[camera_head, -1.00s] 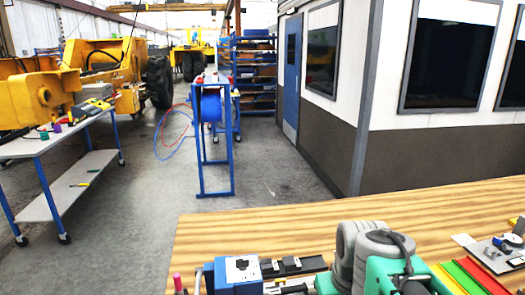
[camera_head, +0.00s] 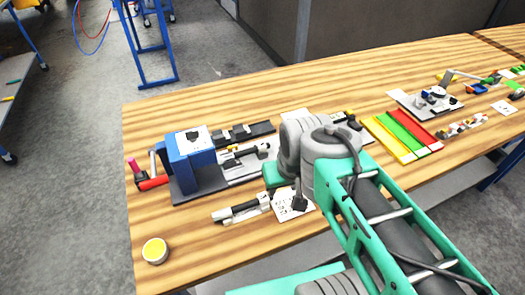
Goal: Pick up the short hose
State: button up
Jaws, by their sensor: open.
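I cannot pick out a short hose for certain among the small parts on the wooden bench. A slim white and black piece (camera_head: 240,210) lies near the front edge, left of my arm, but I cannot tell what it is. Beside it is a white printed card (camera_head: 288,208) with a small dark object on it. My green and grey arm reaches over the bench from the lower right. My gripper cannot be made out; the arm's own links hide the area around its end.
A blue boxy fixture (camera_head: 188,165) on a dark base stands at the left. A yellow-topped round item (camera_head: 155,250) sits at the near left corner. Red, green and yellow strips (camera_head: 405,137) and a grey plate with parts (camera_head: 425,104) lie right. The bench (camera_head: 235,95) is bare along its back left.

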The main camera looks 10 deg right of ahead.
aim_at(261, 147)
jog(key=k, duration=0.5)
jog(key=z, duration=1.1)
jog(key=k, duration=0.9)
jog(key=u, duration=1.5)
jog(key=i, duration=1)
